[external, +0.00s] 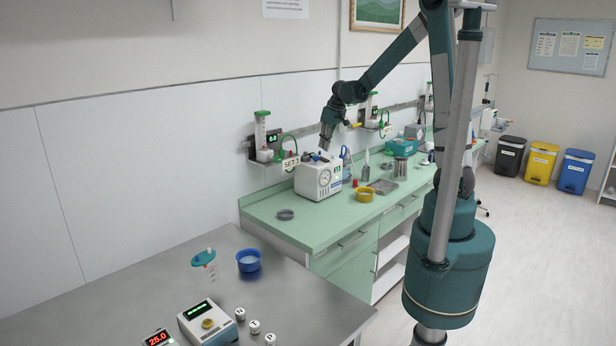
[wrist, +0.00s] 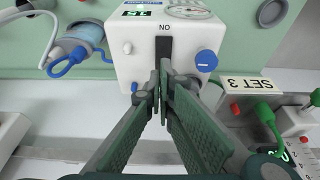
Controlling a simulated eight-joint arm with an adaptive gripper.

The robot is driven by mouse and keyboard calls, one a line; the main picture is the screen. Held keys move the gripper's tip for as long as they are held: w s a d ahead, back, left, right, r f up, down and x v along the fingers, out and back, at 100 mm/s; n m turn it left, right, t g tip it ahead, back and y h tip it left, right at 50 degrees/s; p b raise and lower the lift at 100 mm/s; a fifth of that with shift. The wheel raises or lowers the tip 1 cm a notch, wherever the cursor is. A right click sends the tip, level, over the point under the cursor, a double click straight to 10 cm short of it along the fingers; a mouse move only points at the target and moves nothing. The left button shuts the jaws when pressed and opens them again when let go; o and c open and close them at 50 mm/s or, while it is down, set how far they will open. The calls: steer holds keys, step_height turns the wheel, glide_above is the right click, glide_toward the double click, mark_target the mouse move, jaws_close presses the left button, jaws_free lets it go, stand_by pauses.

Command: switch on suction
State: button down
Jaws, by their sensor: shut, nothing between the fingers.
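The suction unit, a white box with a round gauge (external: 323,178), stands on the green counter by the wall. In the wrist view, the unit (wrist: 130,66) shows a black rocker switch (wrist: 164,47) under lettering that reads "NO" in the picture. A blue knob (wrist: 206,61) is right of the switch. My gripper (external: 325,148) is just above the unit's top. In the wrist view my gripper (wrist: 162,80) is shut and empty, its tips over the near end of the switch. I cannot tell whether they touch it, and they partly hide it.
A "SET 3" wall panel (wrist: 245,85) with a green hose is close beside the unit. A yellow bowl (external: 364,194) and a metal tray (external: 383,186) are on the counter. A dark disc (external: 285,214) lies on the clearer left end.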

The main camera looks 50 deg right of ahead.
steer(key=s+v, duration=0.2)
steer(key=v, duration=0.7)
steer(key=shift+b, duration=0.3)
steer(key=shift+s, duration=0.1)
stand_by(0.4)
steer(key=s+a+f+t+b, duration=0.1)
steer(key=s+a+f+b, duration=0.1)
steer(key=s+a, duration=0.3)
steer(key=s+a+f+t+b, duration=0.1)
steer(key=s+a+f+b, duration=0.2)
steer(key=s, duration=0.9)
steer(key=s+a+f+t+b, duration=0.1)
steer(key=s+a+f+b, duration=0.2)
steer(key=s+a+b, duration=0.2)
steer(key=s+a, duration=0.2)
steer(key=s, duration=0.2)
steer(key=shift+a+f+t+b, duration=0.2)
steer(key=shift+a+t+b, duration=0.1)
steer(key=shift+a, duration=0.05)
